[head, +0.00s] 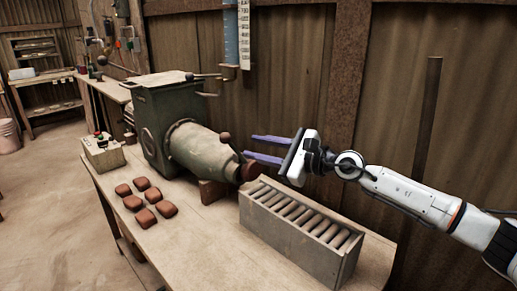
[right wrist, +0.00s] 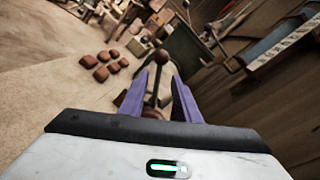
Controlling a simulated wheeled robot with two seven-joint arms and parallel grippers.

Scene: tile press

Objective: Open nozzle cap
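The green press (head: 165,115) stands on the table with its tapered barrel (head: 200,148) pointing right. The reddish-brown nozzle cap (head: 250,171) is at the barrel's end. A lever with a dark round knob (head: 225,137) rises from the cap and leans left; whether the cap is shut is hard to tell. My right gripper (head: 249,146) is open, its purple fingers spread above and behind the cap, pointing left. In the right wrist view, the lever's knob (right wrist: 160,57) and rod appear between the open fingers (right wrist: 160,84); contact is not visible. My left gripper is out of view.
A grey box of rollers (head: 290,235) stands on the table just below my right gripper. Several reddish-brown clay blocks (head: 133,203) lie at the table's left. A control box (head: 103,154) is beside the press. A corrugated wall (head: 290,60) rises close behind.

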